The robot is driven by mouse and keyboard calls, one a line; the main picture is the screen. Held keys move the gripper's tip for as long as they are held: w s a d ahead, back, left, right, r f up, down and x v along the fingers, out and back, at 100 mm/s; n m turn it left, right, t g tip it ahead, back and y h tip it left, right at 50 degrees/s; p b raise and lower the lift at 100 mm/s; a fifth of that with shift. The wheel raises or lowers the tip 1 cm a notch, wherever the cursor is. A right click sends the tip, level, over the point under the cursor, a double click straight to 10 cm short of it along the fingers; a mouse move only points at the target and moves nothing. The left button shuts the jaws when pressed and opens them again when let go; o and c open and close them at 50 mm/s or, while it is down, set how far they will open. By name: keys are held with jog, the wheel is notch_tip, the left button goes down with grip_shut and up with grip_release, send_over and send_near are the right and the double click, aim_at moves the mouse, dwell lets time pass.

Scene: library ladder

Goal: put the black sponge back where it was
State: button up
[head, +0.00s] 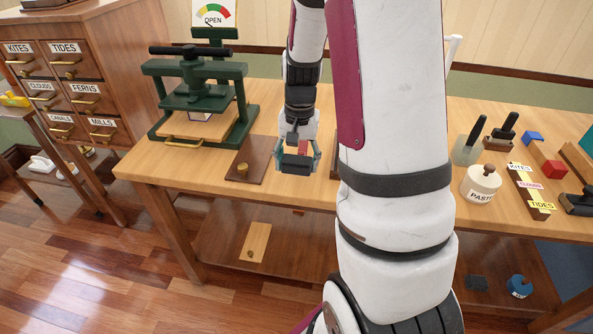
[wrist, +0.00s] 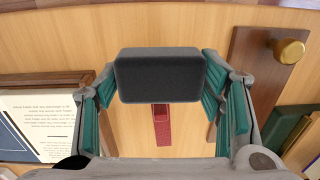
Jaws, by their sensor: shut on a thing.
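The black sponge (wrist: 160,75) is a dark rounded block between the fingertips of my gripper (wrist: 158,82) in the wrist view. In the head view my gripper (head: 297,160) is over the front part of the wooden bench (head: 265,100), and the dark sponge (head: 296,165) shows between its fingers. The gripper is shut on the sponge. I cannot tell how high the sponge is above the bench top. My arm hides part of the bench to the right of the gripper.
A brown board with a brass knob (head: 243,168) lies left of my gripper. A green press (head: 195,90) stands further left. A red strip (wrist: 161,125) shows below the sponge in the wrist view. A paste jar (head: 480,185) and labelled blocks (head: 530,190) stand at the right.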

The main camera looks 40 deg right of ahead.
aim_at(297, 171)
jog(key=shift+f+b, duration=0.3)
jog(key=shift+f, duration=1.4)
jog(key=shift+f, duration=0.15)
jog(key=o, duration=1.3)
